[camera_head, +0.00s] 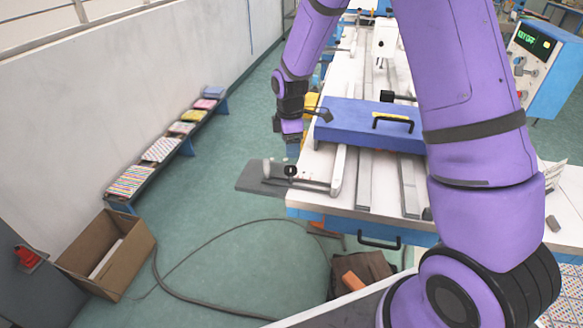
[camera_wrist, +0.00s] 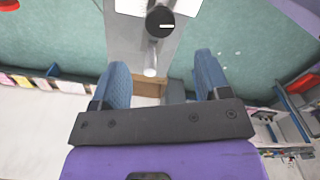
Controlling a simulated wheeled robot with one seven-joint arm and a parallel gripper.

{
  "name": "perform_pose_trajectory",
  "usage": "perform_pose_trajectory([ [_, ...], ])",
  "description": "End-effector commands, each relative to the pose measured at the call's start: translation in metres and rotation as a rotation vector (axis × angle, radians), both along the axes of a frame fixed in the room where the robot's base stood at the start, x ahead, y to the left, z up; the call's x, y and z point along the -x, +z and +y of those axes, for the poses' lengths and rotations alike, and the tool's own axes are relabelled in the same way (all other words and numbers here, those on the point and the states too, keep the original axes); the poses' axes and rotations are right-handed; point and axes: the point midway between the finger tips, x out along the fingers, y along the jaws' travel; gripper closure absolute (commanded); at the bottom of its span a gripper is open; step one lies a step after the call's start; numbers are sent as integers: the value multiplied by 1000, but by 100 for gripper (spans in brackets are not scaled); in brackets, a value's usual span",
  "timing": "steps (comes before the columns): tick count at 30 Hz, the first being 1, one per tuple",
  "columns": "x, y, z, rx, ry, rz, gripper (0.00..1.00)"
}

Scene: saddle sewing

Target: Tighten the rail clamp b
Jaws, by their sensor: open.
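A round black knob (camera_wrist: 160,22) with a white mark sits on a rail clamp in the wrist view. A black knob (camera_head: 290,170) also shows in the head view, on a bar by the grey plate (camera_head: 258,178) at the table's left end. I cannot tell from any label which clamp is b. My gripper (camera_wrist: 162,66) is open and empty, its two blue fingers spread apart. The knob appears beyond the fingertips, not between them. In the head view my gripper (camera_head: 292,150) is small and partly hard to make out, just above that knob.
A blue box-like cover (camera_head: 350,132) with a black handle lies across the rails (camera_head: 364,185) on the white table. A cardboard box (camera_head: 105,252) and a cable are on the green floor. A bench with colourful stacks (camera_head: 160,150) stands along the wall.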

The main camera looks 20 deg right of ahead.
Motion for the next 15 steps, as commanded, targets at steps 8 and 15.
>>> perform_pose_trajectory([
  [8, 1, -50, 0, 1, -2, 4, 30],
  [15, 1, -82, 0, 0, -2, 2, 30],
])
